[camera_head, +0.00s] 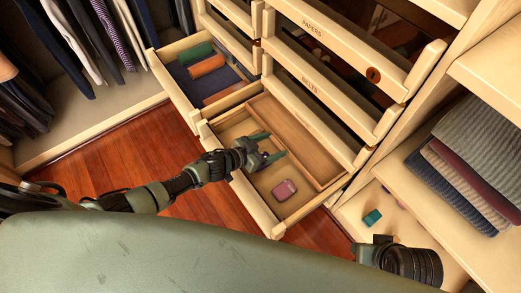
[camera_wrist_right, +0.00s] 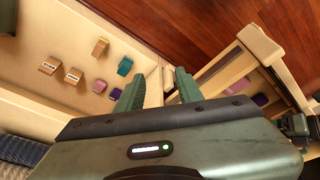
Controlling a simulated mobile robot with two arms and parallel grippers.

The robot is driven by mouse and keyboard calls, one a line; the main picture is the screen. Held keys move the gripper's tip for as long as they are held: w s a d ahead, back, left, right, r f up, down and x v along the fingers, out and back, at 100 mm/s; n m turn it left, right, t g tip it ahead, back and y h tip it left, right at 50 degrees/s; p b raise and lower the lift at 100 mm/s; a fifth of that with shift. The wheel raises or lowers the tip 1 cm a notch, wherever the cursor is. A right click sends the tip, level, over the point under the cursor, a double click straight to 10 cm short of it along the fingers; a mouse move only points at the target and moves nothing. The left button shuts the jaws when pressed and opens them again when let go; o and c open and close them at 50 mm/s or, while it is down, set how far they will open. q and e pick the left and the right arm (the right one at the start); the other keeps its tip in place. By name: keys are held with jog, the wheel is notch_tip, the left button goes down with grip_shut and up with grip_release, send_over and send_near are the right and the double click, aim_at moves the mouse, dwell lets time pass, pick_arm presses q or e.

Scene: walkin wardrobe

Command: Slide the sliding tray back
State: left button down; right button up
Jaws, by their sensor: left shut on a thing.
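The sliding tray (camera_head: 292,133), a shallow darker wooden tray, lies in the rear part of an open lower drawer (camera_head: 238,190). My left gripper (camera_head: 265,148) reaches over the drawer's front part, its fingers around a small dark purple thing (camera_head: 266,156), partly hidden. A pink-mauve box (camera_head: 284,190) lies on the drawer floor in front of the tray. My right gripper (camera_wrist_right: 158,88) is open and empty in the right wrist view, above a shelf edge. In the head view only part of it shows, at the lower right.
The shelf (camera_wrist_right: 60,35) beside my right gripper holds several small boxes, one teal (camera_wrist_right: 124,66). Another open drawer (camera_head: 158,66) with rolled cloths stands left. Labelled drawer fronts (camera_head: 325,85) rise above the tray. Folded knitwear (camera_head: 470,165) lies right; clothes hang left.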

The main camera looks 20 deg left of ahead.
pick_arm(q)
jog(key=shift+c, duration=0.6)
grip_release()
jog(key=p+v, duration=0.2)
jog(key=v, duration=0.5)
jog(key=shift+s+a+r, duration=0.15)
jog(key=shift+s+a, duration=0.05)
jog(key=shift+s, duration=0.05)
pick_arm(e)
notch_tip(320, 180, down, 9)
jog(key=shift+w+a+g, duration=0.15)
jog(key=shift+w+g, duration=0.05)
jog(key=shift+g, duration=0.1)
jog(key=shift+f, duration=0.1)
